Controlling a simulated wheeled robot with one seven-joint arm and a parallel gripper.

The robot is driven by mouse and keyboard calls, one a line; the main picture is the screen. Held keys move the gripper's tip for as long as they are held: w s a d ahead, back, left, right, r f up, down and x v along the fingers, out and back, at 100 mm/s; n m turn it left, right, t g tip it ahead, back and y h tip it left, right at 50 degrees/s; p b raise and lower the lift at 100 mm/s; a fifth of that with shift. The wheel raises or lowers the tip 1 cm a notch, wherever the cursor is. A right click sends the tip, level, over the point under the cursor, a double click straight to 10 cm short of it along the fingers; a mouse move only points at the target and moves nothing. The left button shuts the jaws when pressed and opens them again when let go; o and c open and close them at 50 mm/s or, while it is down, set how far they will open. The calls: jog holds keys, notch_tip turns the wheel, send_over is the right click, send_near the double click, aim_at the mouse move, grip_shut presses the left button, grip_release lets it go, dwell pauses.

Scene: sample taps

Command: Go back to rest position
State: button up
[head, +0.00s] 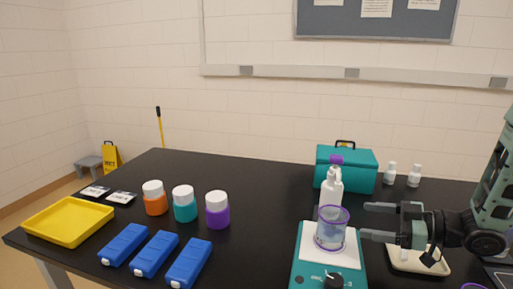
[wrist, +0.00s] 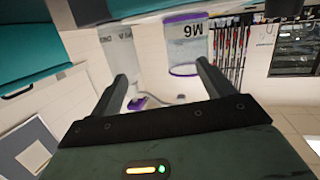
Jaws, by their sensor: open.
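My gripper (head: 365,221) is open and empty at the right of the head view, its two fingers pointing left. A clear beaker with a purple rim (head: 331,228) stands upright on the white top of a teal device (head: 310,268), just left of the fingertips, with a small gap between them. In the wrist view my gripper (wrist: 163,84) shows both fingers spread apart with nothing held between them. The beaker (wrist: 187,45) shows beyond the fingertips, upside down in that view.
A white bottle (head: 330,190) stands behind the beaker, near a teal box (head: 346,170). A pale tray (head: 418,262) lies below my gripper. Blue cases (head: 155,254), coloured jars (head: 184,206) and a yellow tray (head: 68,222) are at left. The table's middle is clear.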

jog(key=w+d+m+h, duration=0.2)
jog(key=d+m+h, duration=0.4)
jog(key=h, duration=0.6)
jog(key=s+a+r+m+g+h, duration=0.25)
jog(key=s+m+g, duration=0.3)
jog(key=s, duration=0.75)
jog(key=s+a+n+g+y, duration=0.1)
jog(key=s+a+n, duration=0.2)
jog(key=s+a, duration=0.4)
jog(key=s+a+r+n+g, duration=0.1)
jog(key=s+a+n+g, duration=0.1)
jog(key=s+a, duration=0.6)
jog(key=a+n, duration=0.1)
jog(key=a, duration=0.3)
jog(key=shift+a+r+n+y, duration=0.2)
jog(key=shift+a+n+y, duration=0.15)
jog(key=shift+a, duration=0.05)
